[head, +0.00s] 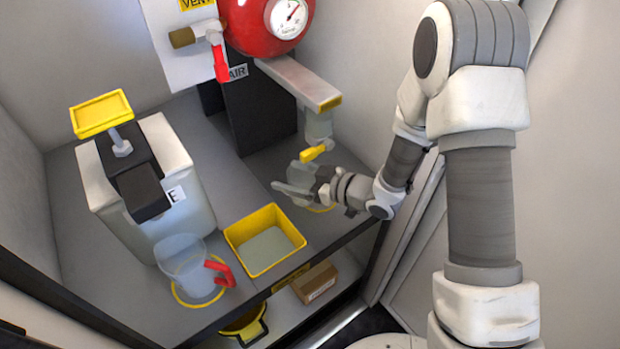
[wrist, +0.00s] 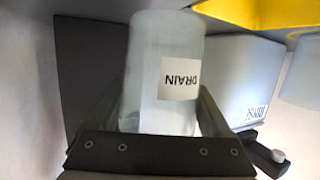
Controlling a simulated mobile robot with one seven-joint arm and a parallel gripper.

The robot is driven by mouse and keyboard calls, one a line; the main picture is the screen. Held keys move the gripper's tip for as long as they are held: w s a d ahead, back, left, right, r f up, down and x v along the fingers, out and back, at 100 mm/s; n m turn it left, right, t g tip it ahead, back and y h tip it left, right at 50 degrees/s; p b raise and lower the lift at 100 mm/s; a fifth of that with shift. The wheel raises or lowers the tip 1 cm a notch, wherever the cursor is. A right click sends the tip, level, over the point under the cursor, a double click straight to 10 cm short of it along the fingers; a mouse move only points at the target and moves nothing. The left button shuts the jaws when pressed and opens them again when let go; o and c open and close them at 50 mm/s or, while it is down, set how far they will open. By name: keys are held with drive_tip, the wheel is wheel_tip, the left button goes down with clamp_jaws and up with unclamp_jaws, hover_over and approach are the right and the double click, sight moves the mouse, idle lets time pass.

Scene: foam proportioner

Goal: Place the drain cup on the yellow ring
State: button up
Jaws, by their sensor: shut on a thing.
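The drain cup (wrist: 150,50) is a pale, whitish cup with a white DRAIN label that reads upside down in the wrist view. My gripper (wrist: 163,105) is shut on it, with one finger along each side. In the head view my gripper (head: 300,184) is low at the right of the bench, below the yellow-levered outlet, and the cup is hard to make out there. A yellow ring (head: 322,209) shows partly under my gripper; the rest of it is hidden. I cannot tell whether the cup touches the bench.
A clear jug (head: 187,262) with a red handle stands on another yellow ring (head: 183,300). A yellow tray (head: 237,236) lies between it and my gripper. A yellow lever (head: 316,152) hangs close above my gripper. A white tank (head: 185,165) stands at left.

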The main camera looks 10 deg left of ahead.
sight(309, 177)
drive_tip(key=w+d, duration=0.2)
drive_tip(key=w, duration=0.1)
drive_tip(key=shift+d, duration=0.3)
drive_tip(key=shift+w+d+f+b, duration=0.15)
drive_tip(key=shift+f+b, duration=0.45)
drive_tip(key=shift+f, duration=0.25)
drive_tip(key=shift+w+d+f+b, duration=0.15)
drive_tip(key=shift+f+b, duration=0.4)
drive_tip(key=shift+f, duration=0.3)
drive_tip(key=shift+f, duration=0.25)
drive_tip(key=o, duration=1.2)
drive_tip(key=shift+r, duration=0.15)
